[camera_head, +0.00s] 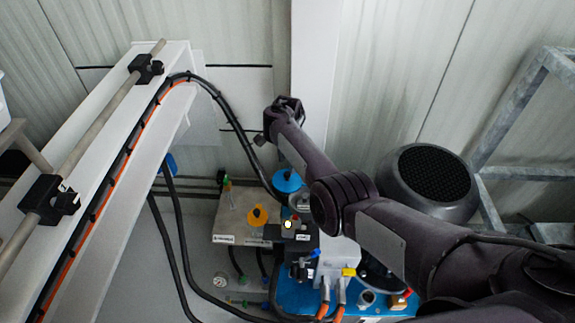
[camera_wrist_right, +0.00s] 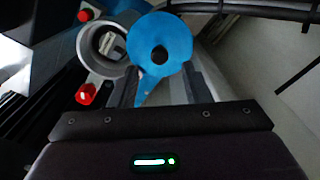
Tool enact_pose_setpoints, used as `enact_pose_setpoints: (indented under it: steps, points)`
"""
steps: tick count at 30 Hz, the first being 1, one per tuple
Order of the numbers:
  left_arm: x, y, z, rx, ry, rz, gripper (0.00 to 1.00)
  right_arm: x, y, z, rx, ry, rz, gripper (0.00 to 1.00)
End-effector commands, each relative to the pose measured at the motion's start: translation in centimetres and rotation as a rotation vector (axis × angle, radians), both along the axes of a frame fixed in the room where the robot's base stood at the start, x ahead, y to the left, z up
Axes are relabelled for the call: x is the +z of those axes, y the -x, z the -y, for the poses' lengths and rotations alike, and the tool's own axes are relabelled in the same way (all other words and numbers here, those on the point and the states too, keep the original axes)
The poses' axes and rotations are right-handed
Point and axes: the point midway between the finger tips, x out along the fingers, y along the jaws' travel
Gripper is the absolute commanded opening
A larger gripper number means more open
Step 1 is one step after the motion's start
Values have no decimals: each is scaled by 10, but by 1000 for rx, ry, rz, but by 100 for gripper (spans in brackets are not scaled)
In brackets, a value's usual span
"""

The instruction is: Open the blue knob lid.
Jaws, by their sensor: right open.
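The blue knob lid (camera_head: 287,181) is a round blue disc at the back of the pump unit, partly hidden by my right arm. In the right wrist view, the blue knob lid (camera_wrist_right: 170,35) shows large with a dark round centre. My right gripper (camera_wrist_right: 163,82) is open and empty, and its two dark fingers point toward the lid's near edge. I cannot tell whether they touch it. In the head view, my right gripper (camera_head: 281,112) shows small at the end of the dark arm, above the lid. My left gripper is out of view.
A grey ring-shaped opening (camera_wrist_right: 102,46) and a red part (camera_wrist_right: 86,94) lie beside the lid. A white beam with black cables (camera_head: 110,130) stands at the left.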

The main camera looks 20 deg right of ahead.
Motion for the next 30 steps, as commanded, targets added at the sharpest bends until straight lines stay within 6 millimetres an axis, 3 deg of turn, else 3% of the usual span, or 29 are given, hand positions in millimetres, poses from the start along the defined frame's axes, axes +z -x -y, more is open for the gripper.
enact_pose_setpoints:
  steps: [3, 7, 23, 26, 30]
  points:
    - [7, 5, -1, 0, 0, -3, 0, 20, 0, 0, 1, 2, 1, 43]
    - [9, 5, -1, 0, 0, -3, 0, 30, 0, 0, -1, 0, 0, 43]
    - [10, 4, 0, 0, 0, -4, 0, 33, 0, 0, 0, -1, 0, 43]
    - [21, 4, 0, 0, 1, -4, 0, 44, 0, 0, 0, -1, 0, 43]
    - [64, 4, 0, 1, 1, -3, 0, 87, 0, 0, 0, 0, 1, 43]
